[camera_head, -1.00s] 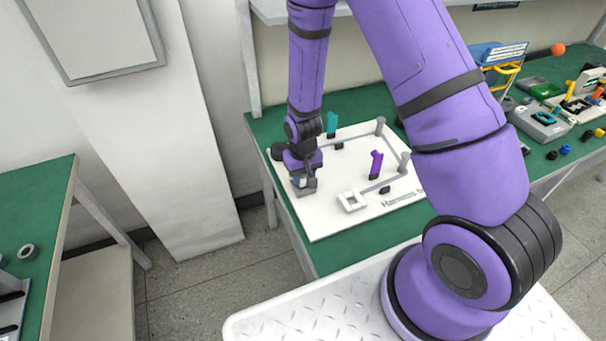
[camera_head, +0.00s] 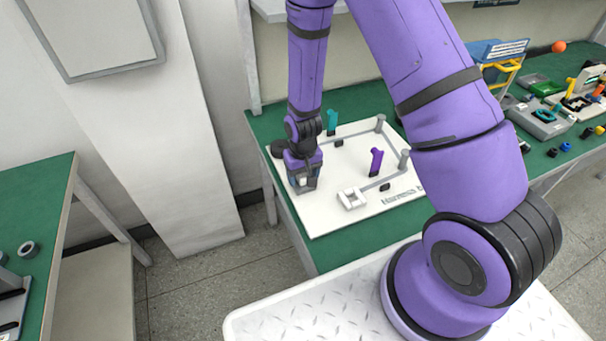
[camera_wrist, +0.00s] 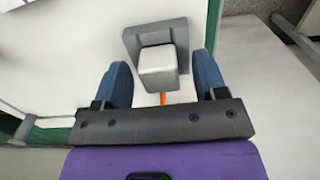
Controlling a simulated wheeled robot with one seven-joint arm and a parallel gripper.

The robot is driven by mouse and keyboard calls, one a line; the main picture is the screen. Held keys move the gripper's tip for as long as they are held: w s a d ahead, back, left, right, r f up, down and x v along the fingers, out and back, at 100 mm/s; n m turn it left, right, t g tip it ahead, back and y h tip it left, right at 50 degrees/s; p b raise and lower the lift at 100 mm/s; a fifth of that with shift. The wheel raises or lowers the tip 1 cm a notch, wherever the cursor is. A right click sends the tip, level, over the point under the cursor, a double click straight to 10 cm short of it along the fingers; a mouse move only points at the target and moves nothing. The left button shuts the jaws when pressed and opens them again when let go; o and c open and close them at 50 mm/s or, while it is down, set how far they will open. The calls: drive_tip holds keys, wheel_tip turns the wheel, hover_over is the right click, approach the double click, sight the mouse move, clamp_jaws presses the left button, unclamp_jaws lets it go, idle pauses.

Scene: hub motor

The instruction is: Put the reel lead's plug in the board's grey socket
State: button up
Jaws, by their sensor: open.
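The plug (camera_wrist: 158,68) is a pale, whitish block in the wrist view, with a bit of orange lead (camera_wrist: 163,98) showing at its near side. It overlaps the grey socket (camera_wrist: 133,40) on the board; how deep it sits in it I cannot tell. My gripper (camera_wrist: 160,62) is open, one blue finger on each side of the plug, with gaps showing on both sides. In the head view my gripper (camera_head: 303,181) is low over the left end of the white board (camera_head: 325,220), and its fingers largely hide the socket and plug.
A purple peg (camera_head: 376,162), a teal peg (camera_head: 331,122) and grey posts (camera_head: 380,124) stand on the board. A white frame-like fitting (camera_head: 351,199) lies right of my gripper. A black round thing (camera_head: 279,150) is behind it on the left. The board's front strip is clear.

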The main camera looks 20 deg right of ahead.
wheel_tip(320, 180, up, 11)
idle(0.7)
drive_tip(key=s+d+r+t, duration=0.1)
drive_tip(key=s+d+r, duration=0.15)
drive_tip(key=r, duration=0.85)
drive_tip(key=s+d+r+t, duration=0.15)
drive_tip(key=s+r, duration=0.25)
drive_tip(key=r, duration=0.7)
drive_tip(key=s+d+r+t, duration=0.2)
drive_tip(key=s+r, duration=1)
drive_tip(key=s, duration=0.4)
drive_tip(key=shift+d+t, duration=0.35)
drive_tip(key=shift+d, duration=0.05)
drive_tip(key=shift+r, duration=0.1)
